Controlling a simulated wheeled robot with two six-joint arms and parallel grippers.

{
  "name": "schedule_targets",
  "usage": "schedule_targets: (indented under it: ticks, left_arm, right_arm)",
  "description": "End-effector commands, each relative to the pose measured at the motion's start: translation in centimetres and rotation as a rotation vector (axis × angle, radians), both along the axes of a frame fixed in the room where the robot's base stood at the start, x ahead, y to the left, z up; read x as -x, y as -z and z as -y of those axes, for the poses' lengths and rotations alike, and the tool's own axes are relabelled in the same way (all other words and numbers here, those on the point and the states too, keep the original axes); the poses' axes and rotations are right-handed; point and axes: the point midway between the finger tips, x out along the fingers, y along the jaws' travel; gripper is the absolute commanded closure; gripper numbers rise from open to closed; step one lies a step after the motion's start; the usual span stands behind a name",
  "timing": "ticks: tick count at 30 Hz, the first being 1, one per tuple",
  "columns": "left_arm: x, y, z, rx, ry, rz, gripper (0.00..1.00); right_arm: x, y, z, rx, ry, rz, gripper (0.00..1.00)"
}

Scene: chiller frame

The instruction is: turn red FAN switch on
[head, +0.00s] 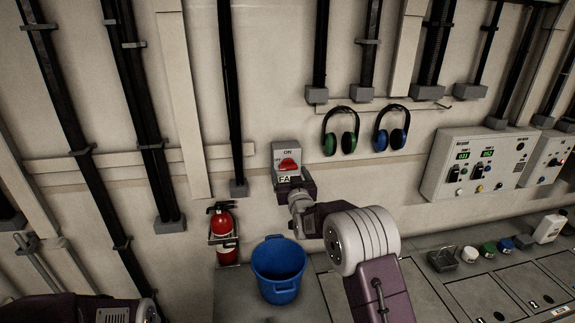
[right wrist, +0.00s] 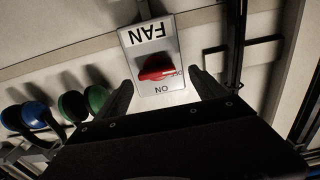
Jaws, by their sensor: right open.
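The FAN switch is a light grey wall plate (head: 287,149) with a red rotary knob (head: 289,164), marked ON at the top. In the right wrist view the plate (right wrist: 150,40) appears upside down, and the red knob (right wrist: 155,68) lies crosswise with its white mark towards OFF. My right gripper (head: 296,184) is just below and in front of the plate and hides part of the FAN label. In the right wrist view its two fingers are spread on either side of the plate, with nothing between them; contact cannot be seen. Only part of my left arm shows at bottom left.
A red fire extinguisher (head: 223,232) and a blue bucket (head: 279,268) stand below left. Green (head: 341,132) and blue (head: 391,128) earmuffs hang right of the switch. A control panel (head: 476,162) is further right, above a grey counter (head: 420,285). Black pipes run up the wall.

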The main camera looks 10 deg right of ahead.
Motion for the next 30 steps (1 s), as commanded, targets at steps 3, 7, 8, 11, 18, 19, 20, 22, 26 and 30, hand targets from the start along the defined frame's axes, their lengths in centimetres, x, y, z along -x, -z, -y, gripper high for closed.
schedule_targets:
  ticks: [3, 7, 8, 11, 18, 19, 20, 22, 26, 30]
  left_arm:
    - [0.0, -1.1, 0.0, 0.0, 0.0, 0.0, 0.64]
    - [0.0, -1.5, 0.0, 0.0, 0.0, 0.0, 0.64]
    - [0.0, -1.5, 0.0, 0.0, 0.0, 0.0, 0.64]
    - [0.0, -1.5, 0.0, 0.0, 0.0, 0.0, 0.64]
    - [0.0, -1.4, 0.0, 0.0, 0.0, 0.0, 0.64]
    - [0.0, -1.4, 0.0, 0.0, 0.0, 0.0, 0.64]
    - [0.0, -1.4, 0.0, 0.0, 0.0, 0.0, 0.64]
    - [0.0, -1.4, 0.0, 0.0, 0.0, 0.0, 0.64]
    - [0.0, -1.4, 0.0, 0.0, 0.0, 0.0, 0.64]
    - [0.0, -1.0, 0.0, 0.0, 0.0, 0.0, 0.64]
  right_arm:
    - [-1.9, -0.3, 0.1, 0.0, 0.001, 0.0, 0.2]
    - [-3.0, -0.1, 0.0, 0.0, 0.001, 0.0, 0.2]
    - [-3.1, -0.1, 0.0, 0.0, 0.001, 0.0, 0.2]
    - [-3.3, 0.0, 0.0, 0.0, 0.001, 0.0, 0.2]
    - [-3.3, 0.0, 0.0, 0.0, 0.001, 0.0, 0.37]
    - [-3.3, 0.0, 0.0, 0.0, 0.001, 0.0, 0.45]
    - [-3.3, 0.0, 0.0, 0.0, 0.001, 0.0, 0.53]
    - [-3.3, 0.0, 0.0, 0.0, 0.0, 0.0, 0.73]
    - [-3.3, 0.0, 0.0, -0.001, 0.001, 0.0, 0.82]
    - [-3.3, 0.2, 0.0, -0.017, 0.001, 0.0, 0.82]
